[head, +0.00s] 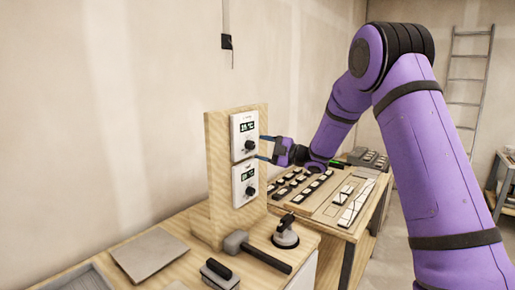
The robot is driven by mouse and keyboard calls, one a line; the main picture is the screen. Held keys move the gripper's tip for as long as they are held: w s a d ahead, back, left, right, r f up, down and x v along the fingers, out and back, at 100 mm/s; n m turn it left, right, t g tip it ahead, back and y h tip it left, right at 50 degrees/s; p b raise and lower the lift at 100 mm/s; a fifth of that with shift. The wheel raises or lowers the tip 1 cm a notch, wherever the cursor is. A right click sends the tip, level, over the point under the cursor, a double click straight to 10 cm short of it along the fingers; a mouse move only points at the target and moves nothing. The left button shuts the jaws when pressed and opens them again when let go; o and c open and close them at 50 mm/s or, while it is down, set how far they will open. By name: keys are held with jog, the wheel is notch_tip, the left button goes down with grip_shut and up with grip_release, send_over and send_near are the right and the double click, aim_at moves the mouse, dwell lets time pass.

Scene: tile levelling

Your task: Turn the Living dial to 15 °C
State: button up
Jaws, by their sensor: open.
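Two white thermostat panels are fixed one above the other on an upright wooden board (221,170) in the head view. The upper panel (237,131) has a lit display and a black dial (249,146). The lower panel (237,185) has a lit display and a black dial (250,191). Their labels and readings are too small to read, so I cannot tell which is Living. My gripper (264,148) is open, with its fingers one above the other, just right of the upper dial at about its height. It appears apart from the dial; contact is not clear.
A mallet (258,250), a suction cup (286,235), a black-handled tool (218,272) and a grey tile (149,254) lie on the near bench. A second table (318,208) holds several tile pieces. A ladder (470,80) leans at the back right.

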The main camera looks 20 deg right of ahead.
jog(key=r+v, duration=0.1)
jog(key=v, duration=0.7)
jog(key=shift+f, duration=0.55)
jog(key=shift+s+d, duration=0.1)
notch_tip(320, 180, up, 9)
jog(key=s+m+t+h, duration=0.2)
jog(key=m+t+h, duration=0.2)
jog(key=m+h, duration=0.35)
jog(key=s+d+r+m+h, duration=0.3)
jog(key=s+r+m+h, duration=0.1)
jog(key=s+m+h, duration=0.3)
jog(key=s+a+f+m+g, duration=0.1)
jog(key=s+f+m+g, duration=0.1)
jog(key=s, duration=0.9)
jog(key=s+a+f+m+g, duration=0.2)
jog(key=s+m+g, duration=0.2)
jog(key=s, duration=0.7)
jog(key=s+a+f+m+g+h, duration=0.1)
jog(key=s+a+f+m+g, duration=0.1)
jog(key=s, duration=0.9)
jog(key=shift+s+a+f+m+g, duration=0.25)
jog(key=shift+s+f+m+g, duration=0.25)
jog(key=shift+g, duration=0.4)
jog(key=shift+w+r, duration=0.1)
jog(key=shift+w, duration=0.1)
